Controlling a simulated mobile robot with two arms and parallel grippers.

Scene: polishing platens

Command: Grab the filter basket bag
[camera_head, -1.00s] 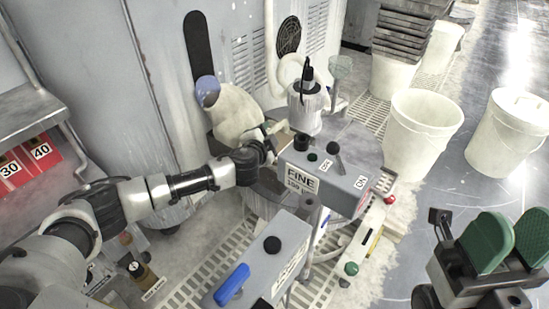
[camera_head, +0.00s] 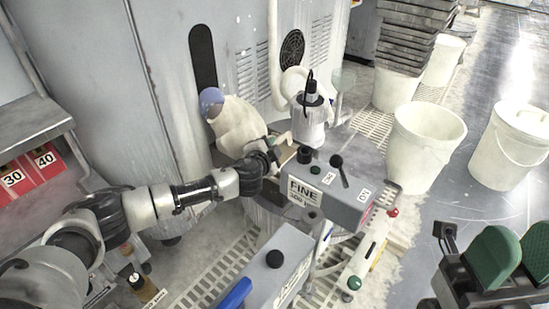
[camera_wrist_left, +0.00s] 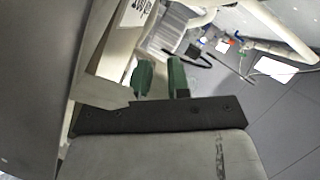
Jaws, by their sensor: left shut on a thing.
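The filter basket bag (camera_head: 238,123) is a cream, slumped sack with a blue-purple rounded top, leaning near the grey cabinet wall in the head view. My left gripper (camera_head: 273,147) is at the bag's lower right side and is shut on it; the exact grip is small and partly hidden by my wrist. In the left wrist view, the green finger pads (camera_wrist_left: 161,80) show with a narrow space between them. My right gripper (camera_head: 510,252) is at the lower right, with its green pads apart and nothing seen between them.
A grey control box marked FINE (camera_head: 330,193) stands right beside the left gripper. A second grey box (camera_head: 268,280) is in front. A white bucket (camera_head: 425,150) and a lidded bucket (camera_head: 510,150) stand at right. Floor between the buckets and my right gripper is clear.

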